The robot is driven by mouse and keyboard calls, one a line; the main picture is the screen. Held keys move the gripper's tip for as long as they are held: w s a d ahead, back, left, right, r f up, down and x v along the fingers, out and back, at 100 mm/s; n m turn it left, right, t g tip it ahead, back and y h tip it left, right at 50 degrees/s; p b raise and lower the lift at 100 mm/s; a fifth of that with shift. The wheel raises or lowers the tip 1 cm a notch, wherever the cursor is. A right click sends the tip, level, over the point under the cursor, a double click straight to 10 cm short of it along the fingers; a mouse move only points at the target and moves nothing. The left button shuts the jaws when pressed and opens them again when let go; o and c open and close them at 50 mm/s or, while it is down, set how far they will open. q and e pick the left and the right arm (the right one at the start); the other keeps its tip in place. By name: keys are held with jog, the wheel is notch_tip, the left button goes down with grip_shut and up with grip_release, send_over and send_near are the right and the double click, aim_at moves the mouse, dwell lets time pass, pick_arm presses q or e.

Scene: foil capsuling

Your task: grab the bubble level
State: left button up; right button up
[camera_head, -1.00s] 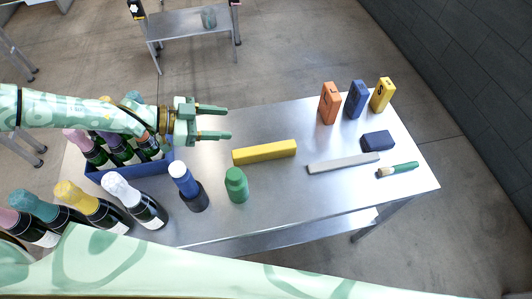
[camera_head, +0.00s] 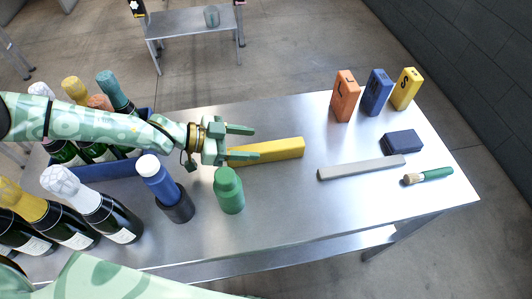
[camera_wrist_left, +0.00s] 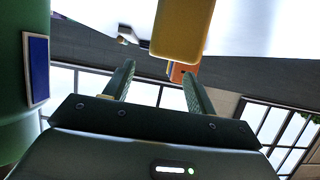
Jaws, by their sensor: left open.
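The bubble level, which I take to be the yellow bar (camera_head: 275,150), lies on the metal table in front of my left gripper. In the left wrist view the yellow bar (camera_wrist_left: 183,30) shows beyond the fingertips, at upper right. My left gripper (camera_head: 245,142) is open, with its fingers pointing right, close to the bar's left end. The lower finger overlaps that end in the head view; I cannot tell whether they touch. The open fingers also show in the left wrist view (camera_wrist_left: 158,70), with nothing between them. My right gripper is out of view.
A green bottle (camera_head: 229,192) and a blue, white-topped bottle (camera_head: 158,180) stand close to the gripper. Several foil-topped bottles (camera_head: 95,215) are at left, some in a blue crate (camera_head: 105,170). A grey bar (camera_head: 360,168), brush (camera_head: 430,175) and upright blocks (camera_head: 376,95) are at right.

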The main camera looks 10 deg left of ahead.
aim_at(266, 147)
pick_arm(q)
jog(key=b+x, duration=0.1)
jog(key=x, duration=0.1)
jog(key=b+x, duration=0.1)
jog(key=x, duration=0.2)
jog(key=shift+s+a+f+b, duration=0.1)
jog(key=shift+a+f+b, duration=0.05)
jog(key=shift+f+b, duration=0.15)
jog(key=shift+d, duration=0.2)
jog(key=shift+r, duration=0.2)
jog(key=c, duration=1.2)
